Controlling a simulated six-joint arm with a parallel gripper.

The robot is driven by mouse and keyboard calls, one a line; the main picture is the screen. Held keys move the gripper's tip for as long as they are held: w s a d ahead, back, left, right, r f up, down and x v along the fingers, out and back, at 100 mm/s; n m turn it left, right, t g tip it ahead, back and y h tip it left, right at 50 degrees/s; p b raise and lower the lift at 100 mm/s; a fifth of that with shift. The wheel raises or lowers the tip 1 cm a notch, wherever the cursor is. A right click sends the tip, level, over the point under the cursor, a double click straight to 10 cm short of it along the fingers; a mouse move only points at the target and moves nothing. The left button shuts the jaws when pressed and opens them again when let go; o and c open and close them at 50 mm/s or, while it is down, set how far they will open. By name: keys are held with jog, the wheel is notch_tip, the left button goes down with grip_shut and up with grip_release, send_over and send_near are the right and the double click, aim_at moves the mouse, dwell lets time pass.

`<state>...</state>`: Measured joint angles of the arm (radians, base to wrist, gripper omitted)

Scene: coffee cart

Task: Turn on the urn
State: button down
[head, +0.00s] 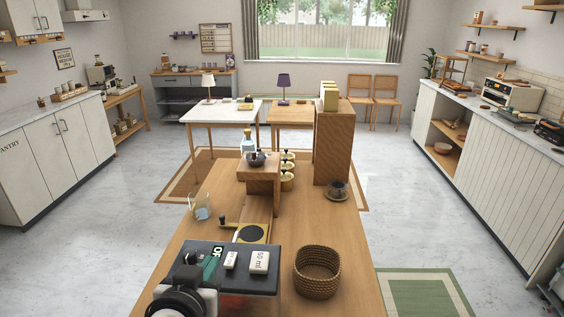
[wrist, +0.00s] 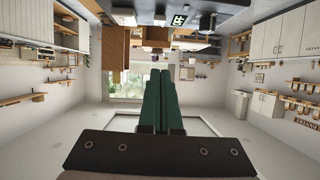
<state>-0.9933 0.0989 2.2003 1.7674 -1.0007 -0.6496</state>
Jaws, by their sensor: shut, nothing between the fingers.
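A dark flat-topped unit (head: 245,255) stands at the near end of the wooden table. It bears the white letters "OFF" (head: 217,250), which also show upside down in the wrist view (wrist: 178,20). I take this unit for the urn, but its full shape is hidden. Two white blocks, one marked "50 ml" (head: 260,262), sit on its top. My gripper (head: 211,265) is at the unit's left part, close to the letters; I cannot tell whether it touches. Its green fingers are together and empty in the wrist view (wrist: 160,72).
A woven basket (head: 317,272) stands right of the unit. A small glass jug (head: 201,207) stands at the table's left edge. A wooden stand (head: 259,181) carries a dark pot (head: 256,158). A tall wooden block (head: 334,150) and a dark dripper (head: 337,191) stand further right.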

jog(key=shift+s+d, duration=0.1)
send_over(231, 259)
jog(key=s, duration=0.2)
jog(key=f, duration=0.4)
jog(key=shift+s, duration=0.2)
jog(key=f, duration=0.2)
jog(key=shift+s+f, duration=0.3)
jog(key=shift+f, duration=0.1)
jog(key=shift+s+f, duration=0.1)
jog(key=shift+f, duration=0.45)
jog(key=shift+f, duration=0.1)
jog(key=shift+s+f, duration=0.25)
jog(key=shift+f, duration=0.25)
jog(key=shift+r, duration=0.1)
